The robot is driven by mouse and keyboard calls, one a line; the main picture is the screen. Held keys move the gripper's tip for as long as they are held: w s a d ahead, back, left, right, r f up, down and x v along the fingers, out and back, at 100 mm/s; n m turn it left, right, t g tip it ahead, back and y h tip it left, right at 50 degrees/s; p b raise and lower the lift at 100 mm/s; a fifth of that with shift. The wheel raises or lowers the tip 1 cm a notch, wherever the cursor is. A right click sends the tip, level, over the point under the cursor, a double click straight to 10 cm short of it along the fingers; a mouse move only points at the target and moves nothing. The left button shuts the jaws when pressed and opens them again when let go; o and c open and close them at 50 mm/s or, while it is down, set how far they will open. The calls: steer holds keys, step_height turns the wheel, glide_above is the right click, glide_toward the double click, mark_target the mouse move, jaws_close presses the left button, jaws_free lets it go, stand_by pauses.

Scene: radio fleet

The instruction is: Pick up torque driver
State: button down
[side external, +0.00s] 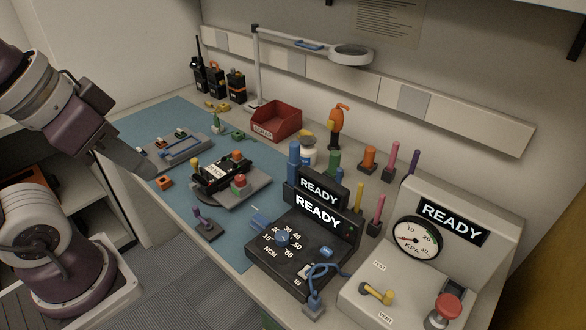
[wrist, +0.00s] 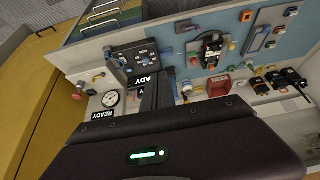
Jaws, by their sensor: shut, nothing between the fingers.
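Several upright tools stand at the back and middle of the bench in the side view, and I cannot tell for certain which is the torque driver. One is a blue-handled tool (side external: 293,158) behind the black torque tester (side external: 290,250) marked NCM; another is an orange-topped tool (side external: 337,125) at the back. My gripper (side external: 150,172) is at the left, over the bench's front edge, apart from these tools. It is shut and empty. Its dark fingers show in the wrist view (wrist: 150,92), partly covering the bench behind.
A red scrap bin (side external: 276,122), a magnifier lamp (side external: 351,54) and several radios (side external: 215,80) stand along the back. A black radio in a fixture (side external: 222,175) lies on the blue mat (side external: 150,125). A pressure gauge panel (side external: 440,240) stands at right.

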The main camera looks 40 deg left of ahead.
steer(key=c, duration=1.4)
jaws_free()
steer(key=shift+o, duration=0.2)
